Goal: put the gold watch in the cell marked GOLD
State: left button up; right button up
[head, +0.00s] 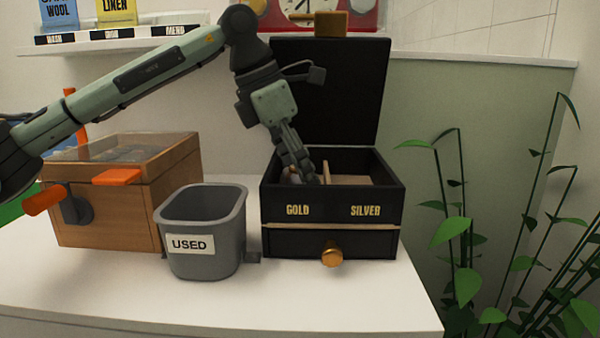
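The black box (332,240) stands open on the white surface, its lid (330,95) upright at the back. Its front is marked GOLD on the left and SILVER on the right. A light divider (323,174) parts the inside into cells. My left gripper (306,180) points down into the left cell, behind the GOLD mark. Its fingertips are partly hidden by the front wall, and I cannot tell whether they are open or shut. I cannot make out the gold watch; the bottom of the GOLD cell is hidden. My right gripper is out of view.
A grey bin marked USED (203,230) stands left of the box. A wooden case with a clear top (130,165) and orange handles is behind it at left. A shelf (130,38) runs above. A leafy plant (465,240) is at right. The front surface is clear.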

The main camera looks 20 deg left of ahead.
aim_at(291, 167)
pick_arm(q)
jog(key=o, duration=1)
jog(key=shift+r, duration=0.15)
jog(key=v, duration=0.4)
jog(key=shift+r+p, duration=0.2)
jog(key=shift+p, duration=0.1)
jog(key=v, duration=0.7)
jog(key=shift+s+r+p, duration=0.1)
jog(key=shift+r+p, duration=0.15)
jog(key=shift+p, duration=0.05)
jog(key=shift+a, duration=0.1)
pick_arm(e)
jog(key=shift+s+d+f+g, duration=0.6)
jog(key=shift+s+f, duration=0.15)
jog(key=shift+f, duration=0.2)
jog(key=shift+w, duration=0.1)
